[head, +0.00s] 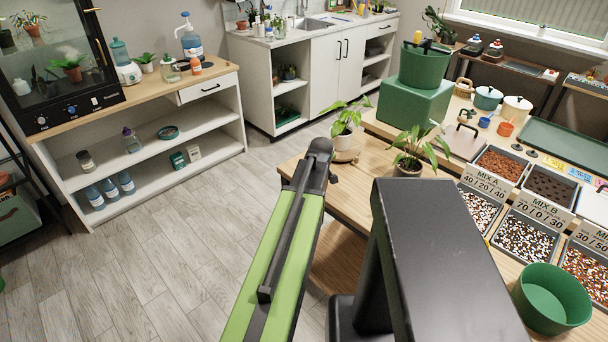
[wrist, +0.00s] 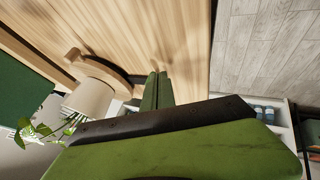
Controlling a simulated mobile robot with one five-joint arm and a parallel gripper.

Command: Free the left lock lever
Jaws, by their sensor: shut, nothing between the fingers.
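No lever can be made out for certain as the left lock lever. A green tub (head: 424,66) stands on a green block (head: 414,112) at the back of the table, with small dark pieces (head: 428,44) at its rim, too small to tell apart. My gripper (wrist: 157,78) shows in the wrist view, its two green fingers together and empty, over or beside the wooden tabletop (wrist: 140,35). In the head view my arm hides it. Part of a green surface (wrist: 18,85) shows at the left of the wrist view.
A pale potted plant (head: 343,125) and another plant (head: 410,158) stand on the table near my arm; a pale pot (wrist: 90,97) is close to my gripper in the wrist view. Soil bins (head: 522,236) and a green bowl (head: 552,298) lie right. The floor (head: 160,260) is clear at left.

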